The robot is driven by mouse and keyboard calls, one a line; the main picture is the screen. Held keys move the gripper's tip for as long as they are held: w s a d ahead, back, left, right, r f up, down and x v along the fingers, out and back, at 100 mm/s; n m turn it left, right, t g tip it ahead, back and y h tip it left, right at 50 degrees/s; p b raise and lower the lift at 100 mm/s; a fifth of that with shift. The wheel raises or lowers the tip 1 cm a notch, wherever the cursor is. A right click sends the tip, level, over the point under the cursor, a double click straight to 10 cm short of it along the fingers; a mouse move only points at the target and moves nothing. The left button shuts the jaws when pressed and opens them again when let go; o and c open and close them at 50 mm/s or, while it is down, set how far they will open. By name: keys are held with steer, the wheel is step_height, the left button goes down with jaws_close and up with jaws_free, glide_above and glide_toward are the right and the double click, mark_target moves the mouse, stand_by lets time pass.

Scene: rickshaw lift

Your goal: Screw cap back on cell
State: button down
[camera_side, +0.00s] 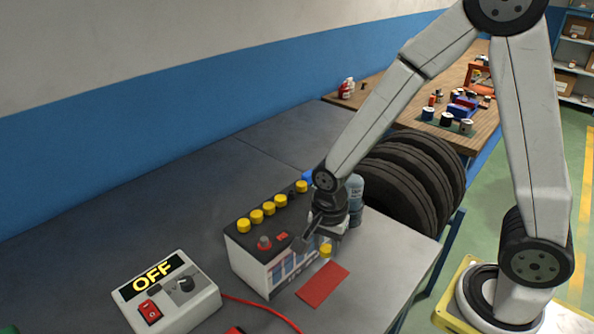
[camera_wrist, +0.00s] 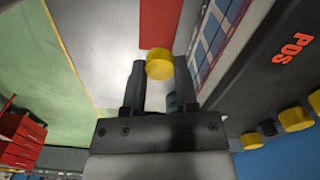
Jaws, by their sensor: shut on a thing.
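A black-topped battery (camera_side: 262,262) stands on the grey bench with a row of yellow caps (camera_side: 256,216) along its far edge. A dark uncapped cell opening (camera_side: 292,195) shows between two of these caps; in the wrist view it shows as a dark spot (camera_wrist: 268,128). My gripper (camera_side: 322,243) is shut on a loose yellow cap (camera_side: 326,251), in front of the battery's labelled side and above the bench. In the wrist view the cap (camera_wrist: 159,64) sits between the tips of both fingers.
A red mat (camera_side: 323,284) lies on the bench below the cap. A charger box reading OFF (camera_side: 166,296) stands at left with a red cable. A bottle (camera_side: 356,190) stands behind my wrist. Tyres (camera_side: 405,180) are beyond the bench.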

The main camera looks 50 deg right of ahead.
stand_by(0.4)
step_height(320, 180, up, 18)
glide_above(291, 194)
steer(key=shift+d+f, duration=0.1)
steer(key=shift+f, duration=2.65)
steer(key=shift+f, duration=0.2)
steer(key=shift+f, duration=2.5)
steer(key=shift+f, duration=0.6)
